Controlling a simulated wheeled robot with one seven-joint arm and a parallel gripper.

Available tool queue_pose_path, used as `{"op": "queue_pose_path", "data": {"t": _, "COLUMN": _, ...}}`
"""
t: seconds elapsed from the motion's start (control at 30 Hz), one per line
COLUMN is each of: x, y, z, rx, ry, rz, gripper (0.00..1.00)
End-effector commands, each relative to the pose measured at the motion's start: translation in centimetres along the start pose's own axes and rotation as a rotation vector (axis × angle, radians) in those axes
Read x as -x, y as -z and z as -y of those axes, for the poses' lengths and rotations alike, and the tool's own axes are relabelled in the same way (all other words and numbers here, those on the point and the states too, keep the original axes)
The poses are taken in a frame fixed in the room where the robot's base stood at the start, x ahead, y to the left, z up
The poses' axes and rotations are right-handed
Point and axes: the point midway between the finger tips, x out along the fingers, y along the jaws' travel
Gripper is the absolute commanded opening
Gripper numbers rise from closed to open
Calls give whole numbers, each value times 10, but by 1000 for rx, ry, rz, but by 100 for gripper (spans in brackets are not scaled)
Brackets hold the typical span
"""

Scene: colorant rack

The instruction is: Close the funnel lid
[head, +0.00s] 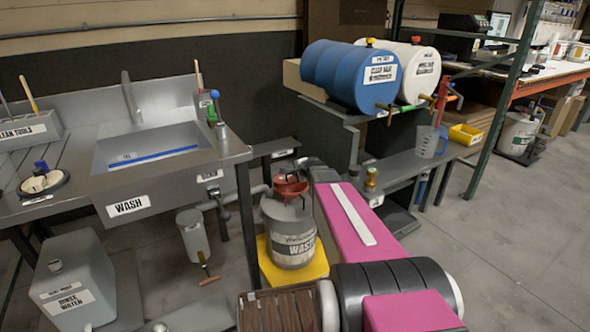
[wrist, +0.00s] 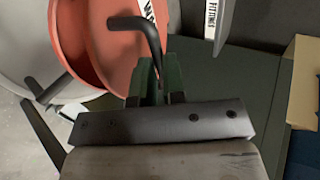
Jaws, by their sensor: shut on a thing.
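The red funnel (head: 291,187) sits on top of the grey waste drum (head: 288,235) in the head view. In the wrist view a round red part of the funnel, seemingly its lid (wrist: 95,45), fills the upper left, with a bent black handle (wrist: 135,23) on it. My gripper (wrist: 160,88) is shut on the lower end of this handle, between its dark green fingers. The fingers hide the held end. The fingertips are too small to make out in the head view. I cannot tell the lid's exact angle.
The drum stands on a yellow base (head: 262,272). The wash sink (head: 150,150) is to its left. A low bench with a clear jug (head: 427,142) is to the right, below the blue barrel (head: 345,75) and white barrel (head: 418,72).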

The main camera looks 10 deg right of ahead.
Motion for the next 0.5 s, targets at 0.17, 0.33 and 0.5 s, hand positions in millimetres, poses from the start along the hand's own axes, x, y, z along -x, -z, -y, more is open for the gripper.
{"op": "queue_pose_path", "data": {"t": 0.17, "x": -1, "y": 0, "z": -19, "rx": -2, "ry": -3, "rz": 2, "gripper": 0}}
{"op": "queue_pose_path", "data": {"t": 0.33, "x": -4, "y": 0, "z": -34, "rx": -2, "ry": -3, "rz": 2, "gripper": 0}}
{"op": "queue_pose_path", "data": {"t": 0.5, "x": -6, "y": 0, "z": -43, "rx": -2, "ry": -3, "rz": 2, "gripper": 0}}
